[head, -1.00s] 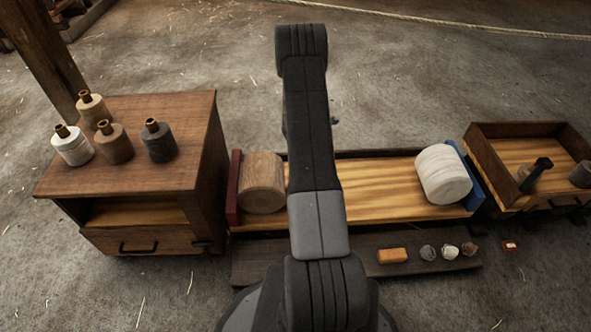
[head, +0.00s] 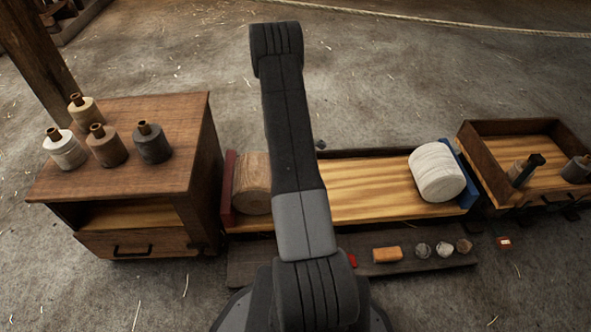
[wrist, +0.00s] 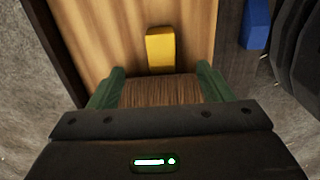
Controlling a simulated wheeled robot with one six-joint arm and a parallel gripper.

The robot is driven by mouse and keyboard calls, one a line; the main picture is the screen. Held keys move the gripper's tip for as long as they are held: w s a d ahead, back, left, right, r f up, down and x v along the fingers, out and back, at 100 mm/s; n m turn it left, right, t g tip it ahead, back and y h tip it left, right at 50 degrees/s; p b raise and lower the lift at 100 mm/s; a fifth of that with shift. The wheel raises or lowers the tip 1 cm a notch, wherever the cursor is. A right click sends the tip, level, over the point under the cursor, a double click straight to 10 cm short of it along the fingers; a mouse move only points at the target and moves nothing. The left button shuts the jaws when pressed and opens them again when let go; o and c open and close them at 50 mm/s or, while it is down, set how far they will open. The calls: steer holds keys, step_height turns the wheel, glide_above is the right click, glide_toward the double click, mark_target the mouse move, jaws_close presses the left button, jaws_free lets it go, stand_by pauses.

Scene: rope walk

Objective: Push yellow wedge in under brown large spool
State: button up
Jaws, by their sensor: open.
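The brown large spool (head: 254,183) lies on its side at the left end of the long wooden tray (head: 372,186), partly covered by my arm in the head view. In the wrist view, the yellow wedge (wrist: 161,49) lies on the pale wood, just beyond a brown ribbed surface (wrist: 160,91) that looks like the spool. I cannot tell whether wedge and spool touch. My gripper (wrist: 162,82) is open, its green fingers on either side of that brown surface. In the head view, my arm hides the gripper and the wedge.
A white spool (head: 437,172) lies at the tray's right end. A blue block (wrist: 255,24) is right of the tray in the wrist view. A cabinet with several bottle-like spools (head: 107,147) stands left. A dark plank (head: 300,262) in front holds an orange block (head: 387,254) and small lumps.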

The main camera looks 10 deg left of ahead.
step_height(320, 180, down, 14)
steer(key=b, duration=0.4)
steer(key=shift+r, duration=0.1)
steer(key=c, duration=1.2)
steer(key=shift+s+a+b, duration=0.1)
steer(key=shift+a+b, duration=0.15)
steer(key=shift+b, duration=0.1)
steer(key=shift+o, duration=0.2)
steer(key=shift+a, duration=0.3)
steer(key=o, duration=1.1)
steer(key=shift+s+a, duration=0.1)
steer(key=shift+a, duration=0.1)
steer(key=shift+o, duration=0.2)
